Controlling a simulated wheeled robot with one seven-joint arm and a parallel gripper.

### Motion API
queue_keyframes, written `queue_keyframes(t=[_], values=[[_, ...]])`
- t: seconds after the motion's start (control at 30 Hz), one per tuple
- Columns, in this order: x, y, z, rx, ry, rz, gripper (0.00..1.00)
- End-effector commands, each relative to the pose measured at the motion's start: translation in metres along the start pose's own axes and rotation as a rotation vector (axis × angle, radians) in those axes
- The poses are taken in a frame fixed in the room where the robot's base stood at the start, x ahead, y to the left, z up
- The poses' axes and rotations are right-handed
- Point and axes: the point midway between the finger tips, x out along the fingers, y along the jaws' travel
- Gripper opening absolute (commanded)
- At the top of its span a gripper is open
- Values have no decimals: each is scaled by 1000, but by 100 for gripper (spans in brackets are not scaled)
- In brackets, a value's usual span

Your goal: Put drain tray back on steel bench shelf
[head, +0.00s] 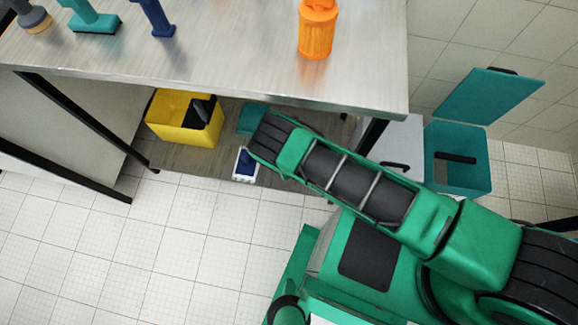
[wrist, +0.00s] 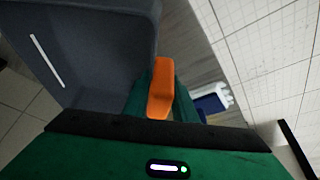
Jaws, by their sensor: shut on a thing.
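In the wrist view my gripper (wrist: 161,103) has its green fingers shut on an orange grip. The grip appears to belong to the drain tray (wrist: 95,45), a large dark grey piece with a pale slot-like line, filling the upper left. The join between them is partly hidden. In the head view my arm reaches under the steel bench, and its own links hide the fingers and tray. The steel bench shelf (head: 187,160) is the grey-brown board low under the worktop; it also shows in the wrist view (wrist: 205,55), beside the tray. I cannot tell whether the tray touches it.
On the shelf are a yellow bin (head: 184,118), a teal item (head: 252,117) and a blue-and-white item (head: 245,165) near the front edge. The worktop (head: 200,55) hangs above, with an orange container (head: 317,30). A teal open-lidded bin (head: 458,172) stands right. Tiled floor is clear at left.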

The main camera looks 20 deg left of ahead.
Motion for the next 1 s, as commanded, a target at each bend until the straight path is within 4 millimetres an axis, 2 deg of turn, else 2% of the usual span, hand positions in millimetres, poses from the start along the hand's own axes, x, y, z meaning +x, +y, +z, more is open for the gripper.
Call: queue_keyframes(t=[0.17,0.4,0.5,0.9,0.93,1.0], values=[[8,6,2,-2,-1,-1,0],[34,5,13,-3,-1,0,0],[40,5,14,-1,0,-1,0],[43,6,16,1,0,0,0],[43,6,16,1,-1,0,29],[43,6,16,1,-1,0,43]])
